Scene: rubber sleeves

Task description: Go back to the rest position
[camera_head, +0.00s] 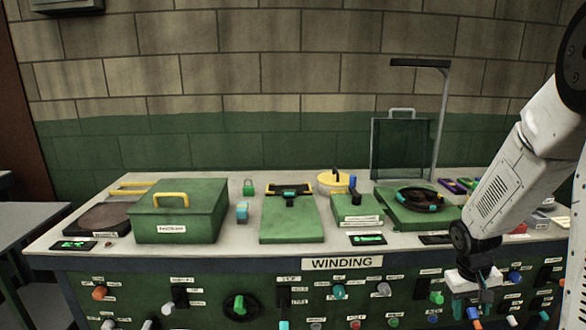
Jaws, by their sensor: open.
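My gripper (484,292) hangs at the lower right, pointing down in front of the bench's front panel. Its fingers look open, with nothing seen between them, though they are small and dark against the panel. My white arm comes in from the right edge and covers part of the bench's right end. No rest mark or stand for the arm shows in this view.
The bench (240,250) holds a green box with a yellow handle (180,211), a flat green device (291,216), and a green base with a dark ring (417,205). Knobs, such as a green one (240,305), stick out of the front panel. A lamp post (441,120) stands behind.

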